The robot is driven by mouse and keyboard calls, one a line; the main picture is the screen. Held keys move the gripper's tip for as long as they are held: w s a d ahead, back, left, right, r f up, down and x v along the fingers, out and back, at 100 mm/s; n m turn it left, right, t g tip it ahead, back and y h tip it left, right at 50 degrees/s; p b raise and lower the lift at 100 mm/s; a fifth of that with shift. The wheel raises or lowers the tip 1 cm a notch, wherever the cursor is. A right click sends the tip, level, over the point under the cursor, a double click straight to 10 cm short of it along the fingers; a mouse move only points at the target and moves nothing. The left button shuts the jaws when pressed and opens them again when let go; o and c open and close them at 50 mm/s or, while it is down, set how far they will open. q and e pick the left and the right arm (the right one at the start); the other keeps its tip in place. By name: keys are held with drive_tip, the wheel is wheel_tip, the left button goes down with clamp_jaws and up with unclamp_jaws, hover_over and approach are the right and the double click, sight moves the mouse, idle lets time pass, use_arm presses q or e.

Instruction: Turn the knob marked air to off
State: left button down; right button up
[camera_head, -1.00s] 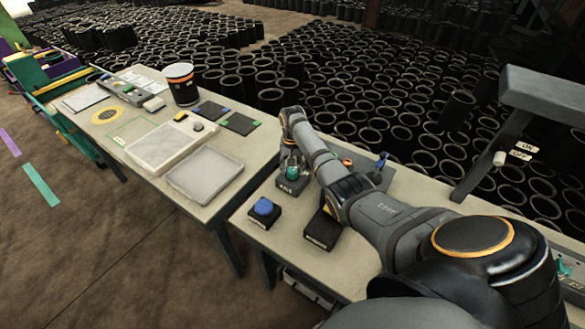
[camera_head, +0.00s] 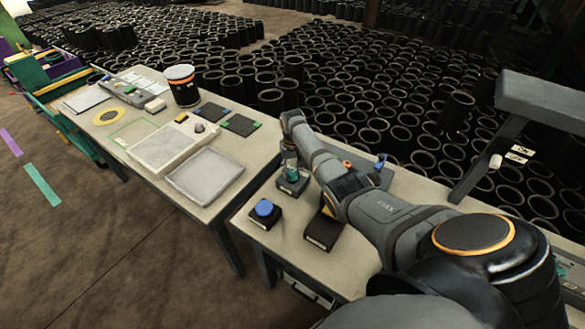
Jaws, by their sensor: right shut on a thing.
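My right arm reaches in from the lower right across the near table. My right gripper (camera_head: 290,167) points down and is shut on a teal knob (camera_head: 291,173) that sits on a small dark box (camera_head: 292,185). The gripper covers much of the knob, so I cannot read its marking or tell which way it points. My left gripper is not in view.
A black box with a blue button (camera_head: 264,209) and another dark box (camera_head: 323,230) stand close by on the near table (camera_head: 285,238). A dark panel behind my arm has an orange knob (camera_head: 347,164) and a blue lever (camera_head: 381,160). Trays (camera_head: 205,176) lie on the left table.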

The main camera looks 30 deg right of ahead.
sight(292, 172)
drive_tip(key=n+p, duration=0.1)
drive_tip(key=n, duration=0.2)
drive_tip(key=shift+r+n, duration=0.1)
drive_tip(key=shift+n, duration=0.3)
drive_tip(key=n, duration=0.4)
drive_tip(key=shift+p, duration=0.3)
drive_tip(key=o, duration=1.2)
drive_tip(key=shift+c, duration=0.2)
wheel_tip(292, 172, up, 12)
